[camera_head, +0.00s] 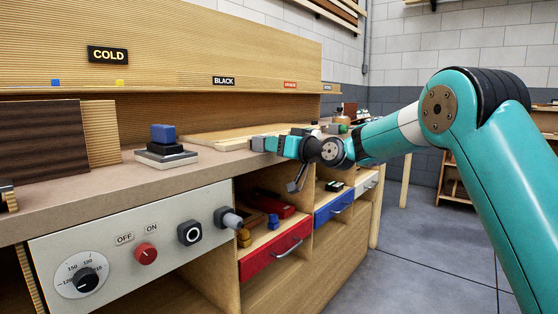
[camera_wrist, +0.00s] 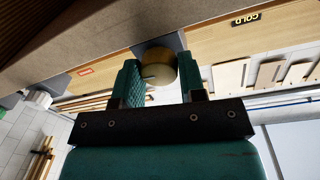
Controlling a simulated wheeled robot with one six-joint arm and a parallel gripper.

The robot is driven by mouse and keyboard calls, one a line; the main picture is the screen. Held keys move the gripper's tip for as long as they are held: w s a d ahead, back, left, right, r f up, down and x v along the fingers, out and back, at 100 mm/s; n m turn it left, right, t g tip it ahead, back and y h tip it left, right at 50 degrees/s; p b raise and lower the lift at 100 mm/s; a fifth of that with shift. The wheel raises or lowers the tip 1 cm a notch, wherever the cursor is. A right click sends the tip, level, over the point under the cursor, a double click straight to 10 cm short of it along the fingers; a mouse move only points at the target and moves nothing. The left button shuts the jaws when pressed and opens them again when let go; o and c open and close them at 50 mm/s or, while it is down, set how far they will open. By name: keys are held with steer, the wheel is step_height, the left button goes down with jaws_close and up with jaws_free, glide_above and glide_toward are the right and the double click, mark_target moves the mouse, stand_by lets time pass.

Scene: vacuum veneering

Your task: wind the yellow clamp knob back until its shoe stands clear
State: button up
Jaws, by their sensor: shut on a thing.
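In the wrist view a round, dull yellow knob (camera_wrist: 159,68) sits between the two green fingers of my gripper (camera_wrist: 162,85). The fingers are shut on its sides. A dark grey block (camera_wrist: 170,40) shows just behind the knob. The shoe cannot be made out. In the head view my gripper (camera_head: 266,144) reaches from the right to the bench edge, its fingers pointing left. The knob cannot be told apart there.
A blue block on a dark and grey base (camera_head: 163,145) stands on the bench left of my gripper. A pale board (camera_head: 205,140) lies behind. Below are a control panel (camera_head: 120,255), a red drawer (camera_head: 275,252) and a blue drawer (camera_head: 334,207). The floor at right is open.

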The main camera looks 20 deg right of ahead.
steer(key=shift+d+f+n+b, duration=0.1)
steer(key=shift+f+n+b, duration=0.05)
steer(key=shift+n+b, duration=2.5)
steer(key=o, duration=0.9)
steer(key=v, duration=1.7)
steer(key=shift+s+d+f, duration=0.1)
steer(key=shift+f, duration=0.05)
